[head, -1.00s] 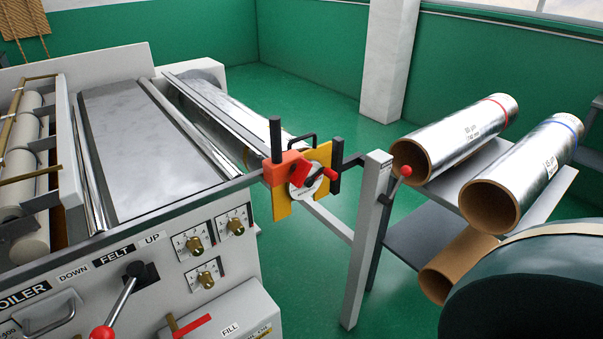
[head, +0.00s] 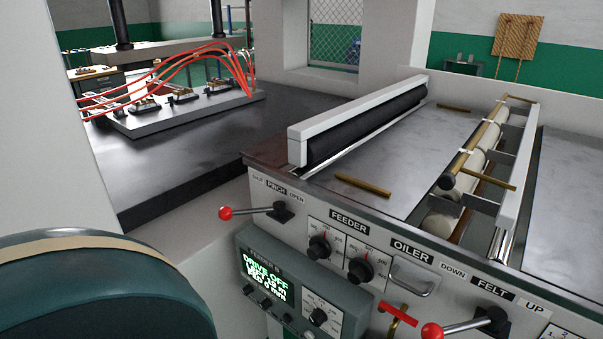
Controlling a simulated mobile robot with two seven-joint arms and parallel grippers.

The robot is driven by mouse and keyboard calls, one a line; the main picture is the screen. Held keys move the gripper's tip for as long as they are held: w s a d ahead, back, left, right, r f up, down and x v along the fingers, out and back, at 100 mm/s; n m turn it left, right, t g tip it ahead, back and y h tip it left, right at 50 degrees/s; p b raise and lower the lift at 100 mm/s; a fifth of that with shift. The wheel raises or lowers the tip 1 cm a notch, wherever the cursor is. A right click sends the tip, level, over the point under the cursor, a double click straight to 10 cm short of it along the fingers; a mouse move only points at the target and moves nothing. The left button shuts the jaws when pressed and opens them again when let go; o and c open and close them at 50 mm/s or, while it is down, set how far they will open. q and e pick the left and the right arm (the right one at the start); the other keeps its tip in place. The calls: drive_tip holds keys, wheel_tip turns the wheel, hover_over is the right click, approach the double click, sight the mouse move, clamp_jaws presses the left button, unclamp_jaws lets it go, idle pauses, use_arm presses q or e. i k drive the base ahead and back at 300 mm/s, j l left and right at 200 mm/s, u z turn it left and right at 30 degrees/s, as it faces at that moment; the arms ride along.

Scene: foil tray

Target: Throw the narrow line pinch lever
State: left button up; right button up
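The pinch lever (head: 252,211) is on the upper left of the grey machine front. It is a metal rod with a red ball knob (head: 226,213) at its left end and a dark pivot (head: 284,212) at its right end. The rod points left, to the side of the word SHUT on the label (head: 276,189) above it, which reads SHUT, PINCH, OPEN from left to right. Nothing touches the lever. Neither of my grippers is in view.
Below the lever, a teal control box (head: 290,293) with a DRIVE OFF display juts out. To the right are feeder knobs (head: 319,247), an oiler handle (head: 413,278), a red-handled valve (head: 398,313) and the felt lever (head: 465,327). A black roller (head: 368,123) lies above.

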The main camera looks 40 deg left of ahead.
sight(278, 209)
drive_tip(key=u, duration=1.95)
